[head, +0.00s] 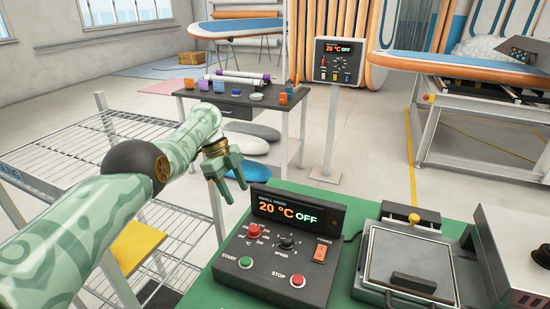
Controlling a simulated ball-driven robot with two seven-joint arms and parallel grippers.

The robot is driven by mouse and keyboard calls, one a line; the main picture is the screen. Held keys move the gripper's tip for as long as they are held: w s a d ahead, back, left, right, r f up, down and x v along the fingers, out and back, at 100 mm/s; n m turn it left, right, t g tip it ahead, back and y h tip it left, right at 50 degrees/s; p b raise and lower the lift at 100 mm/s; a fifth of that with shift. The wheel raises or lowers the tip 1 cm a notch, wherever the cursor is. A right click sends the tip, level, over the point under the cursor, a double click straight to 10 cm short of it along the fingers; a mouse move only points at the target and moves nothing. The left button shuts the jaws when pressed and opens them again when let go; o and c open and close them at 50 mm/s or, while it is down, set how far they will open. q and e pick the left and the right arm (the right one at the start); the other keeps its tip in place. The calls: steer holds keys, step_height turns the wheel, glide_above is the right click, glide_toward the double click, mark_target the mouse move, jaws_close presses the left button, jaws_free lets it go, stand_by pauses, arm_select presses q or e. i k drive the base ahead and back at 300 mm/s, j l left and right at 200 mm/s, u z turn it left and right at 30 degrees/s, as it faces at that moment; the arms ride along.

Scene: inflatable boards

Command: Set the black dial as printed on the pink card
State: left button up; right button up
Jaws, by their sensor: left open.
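The black dial (286,242) sits on the sloped top of a dark control box (262,268), above the printed word SPEED. The box's display (287,213) reads 20 °C OFF. My left gripper (233,188) is open and empty, in the air beyond and to the left of the box, apart from the dial. The dial's exact pointer setting is too small to read. I see no pink card in the head view. My right gripper is not in view.
A red dial (253,230), green START button (246,262), red STOP button (297,281) and orange power switch (320,254) surround the black dial. A hinged press (408,255) stands right of the box on the green top. A wire rack (75,150) is at left.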

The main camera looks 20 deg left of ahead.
mark_target(286, 243)
steer(key=k+l, duration=0.5)
steer(key=k, duration=0.15)
steer(key=k+l, duration=0.5)
steer(key=k, duration=0.2)
